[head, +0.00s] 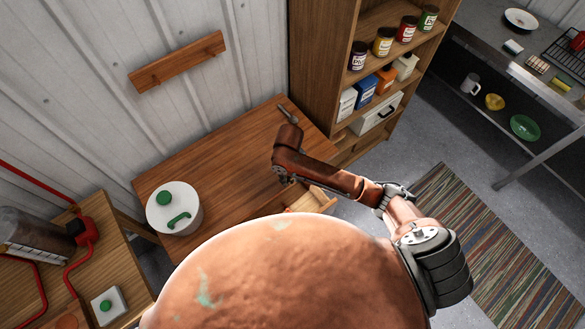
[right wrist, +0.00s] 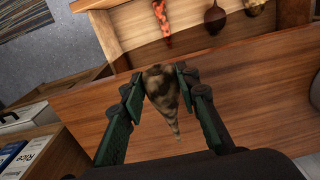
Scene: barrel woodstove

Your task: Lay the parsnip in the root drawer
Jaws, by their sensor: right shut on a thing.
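The parsnip (right wrist: 160,88) is a brown, mottled, tapered root with its thin tip toward the bottom of the right wrist view. My right gripper (right wrist: 160,75) is shut on its thick end, with a green-padded finger on each side. In the head view the right gripper (head: 285,178) is small and partly covered by its wrist, over the wooden table's front part. The root drawer (right wrist: 118,30) is open just beyond the table edge. It also shows in the head view (head: 318,199), partly hidden. The parsnip is hidden there. My left gripper is not in view.
In the drawer lie an orange-red root (right wrist: 162,15), a dark round root (right wrist: 215,18) and a pale one (right wrist: 256,7). A shelf (head: 325,60) stands behind.

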